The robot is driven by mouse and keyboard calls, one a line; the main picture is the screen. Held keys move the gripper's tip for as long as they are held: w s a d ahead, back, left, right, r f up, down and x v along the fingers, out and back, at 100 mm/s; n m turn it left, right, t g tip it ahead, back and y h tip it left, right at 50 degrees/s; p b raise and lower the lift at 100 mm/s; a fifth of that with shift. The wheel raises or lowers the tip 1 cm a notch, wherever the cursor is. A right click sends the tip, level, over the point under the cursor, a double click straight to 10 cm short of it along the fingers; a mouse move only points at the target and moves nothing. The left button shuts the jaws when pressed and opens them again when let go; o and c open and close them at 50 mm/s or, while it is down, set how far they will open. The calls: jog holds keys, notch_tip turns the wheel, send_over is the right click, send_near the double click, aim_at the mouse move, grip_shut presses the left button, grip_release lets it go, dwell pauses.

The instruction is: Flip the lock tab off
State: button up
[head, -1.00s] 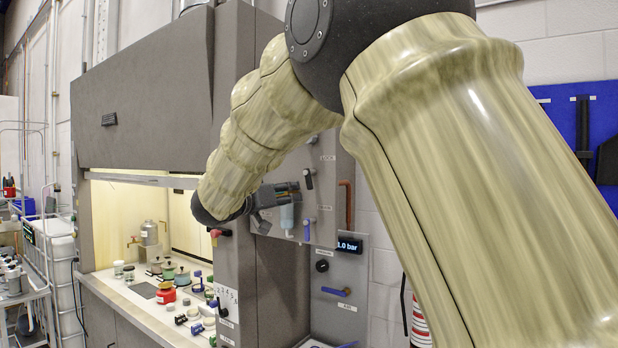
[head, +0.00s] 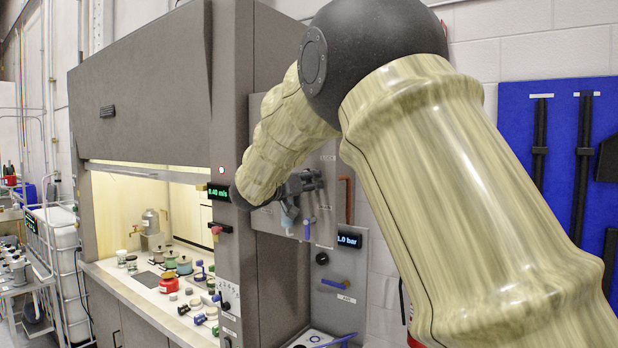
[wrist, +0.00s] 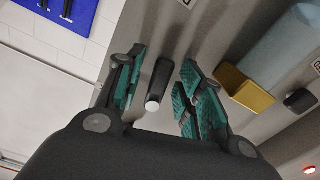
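A short black lever (wrist: 158,84) with a pale round end stands on the grey wall panel in the wrist view. My gripper (wrist: 158,88) is open, with its teal-padded fingers on either side of the lever. Gaps show between the lever and both pads. In the head view my gripper (head: 303,184) is at the upper part of the grey panel (head: 325,165), and the lever there is hidden or too small to make out. I cannot tell for certain whether this lever is the lock tab.
A yellow bracket (wrist: 243,90) with a pale blue cylinder (wrist: 275,55) is right of my fingers, beside a dark knob (wrist: 299,101). Below my gripper hang a blue handle (head: 308,228) and a lower valve panel (head: 340,268). The fume hood (head: 150,90) stands left.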

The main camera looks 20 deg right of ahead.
jog(key=shift+w+d, duration=0.1)
jog(key=shift+d, duration=0.1)
grip_shut()
jog(key=shift+w+a+f+m+b, duration=0.15)
jog(key=shift+m+b, duration=0.75)
jog(key=shift+m, duration=0.5)
grip_release()
